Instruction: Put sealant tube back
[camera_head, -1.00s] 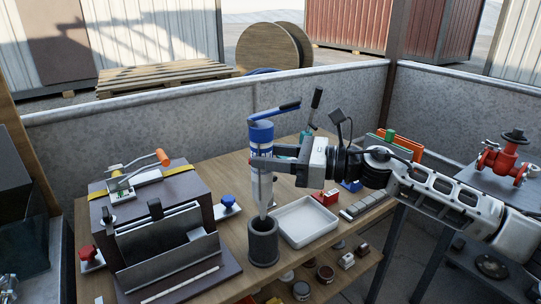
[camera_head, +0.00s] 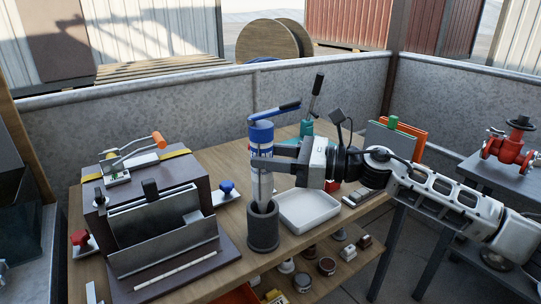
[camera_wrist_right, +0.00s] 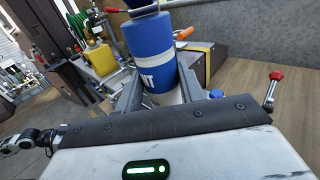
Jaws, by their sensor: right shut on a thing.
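The sealant tube (camera_head: 261,138) is blue and white with a long pale nozzle pointing down. It stands nearly upright, its lower end inside the mouth of a dark grey cylindrical holder (camera_head: 263,232) on the wooden bench. My right gripper (camera_head: 266,164) comes in from the right and is shut on the tube below its blue upper part. The tube's blue body also shows between the fingers in the right wrist view (camera_wrist_right: 150,50). How deep the nozzle sits is hidden by the holder wall. My left gripper is not in view.
A white tray (camera_head: 309,214) lies right of the holder. A dark box with a sloped front (camera_head: 160,222) stands to the left. A blue knob valve (camera_head: 227,189) sits behind, and a teal-based lever tool (camera_head: 307,127) stands at the back. Small jars sit on a lower shelf.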

